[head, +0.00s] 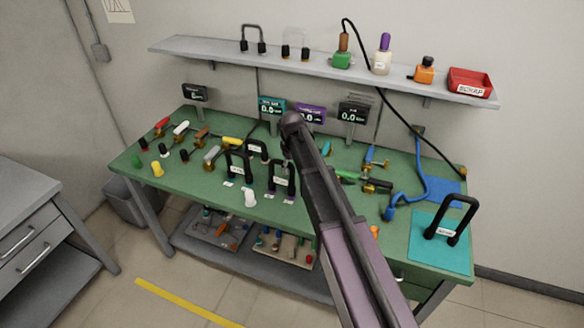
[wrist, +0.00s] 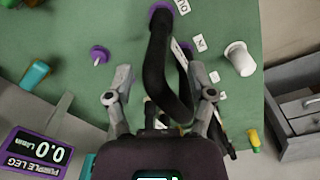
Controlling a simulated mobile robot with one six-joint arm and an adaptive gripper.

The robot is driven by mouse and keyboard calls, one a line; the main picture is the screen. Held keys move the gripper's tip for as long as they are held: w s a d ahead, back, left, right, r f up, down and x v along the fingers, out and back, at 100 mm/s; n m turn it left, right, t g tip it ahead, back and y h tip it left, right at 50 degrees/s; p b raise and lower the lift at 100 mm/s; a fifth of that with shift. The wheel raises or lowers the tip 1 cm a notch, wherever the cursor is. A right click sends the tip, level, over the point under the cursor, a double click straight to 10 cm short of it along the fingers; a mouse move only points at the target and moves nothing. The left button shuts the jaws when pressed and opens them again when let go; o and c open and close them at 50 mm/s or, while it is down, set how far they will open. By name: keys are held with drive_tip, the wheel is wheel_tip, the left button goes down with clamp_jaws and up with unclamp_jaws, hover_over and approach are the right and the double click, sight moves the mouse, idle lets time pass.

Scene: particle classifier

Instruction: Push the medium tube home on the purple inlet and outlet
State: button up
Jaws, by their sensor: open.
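The medium tube, a black U-shaped tube with a white label, stands in the middle of the green bench in the head view (head: 293,179). In the wrist view the tube (wrist: 161,65) runs between my fingers. One end meets a purple fitting (wrist: 160,8) at the top edge; purple also shows near the other end (wrist: 184,45). I cannot tell how deep either end sits. My gripper (wrist: 160,78) is open, one finger on each side of the tube, with gaps visible. In the head view my arm largely hides the gripper.
Other black U-tubes stand close by on the left (head: 238,167). A white cylinder (wrist: 241,58) and a loose purple part (wrist: 99,55) lie near the fingers. The purple-framed display (wrist: 38,152) reads 0.0. Another U-tube (head: 453,218) stands on a teal mat at right.

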drive_tip(key=shift+r+p, duration=2.65)
drive_tip(key=shift+r, duration=0.3)
drive_tip(key=s+d+m, duration=0.4)
drive_tip(key=s+d, duration=0.5)
drive_tip(key=s, duration=0.3)
drive_tip(key=s+d+m, duration=0.4)
drive_tip(key=s+d, duration=0.6)
drive_tip(key=s, duration=0.2)
drive_tip(key=shift+s, duration=0.25)
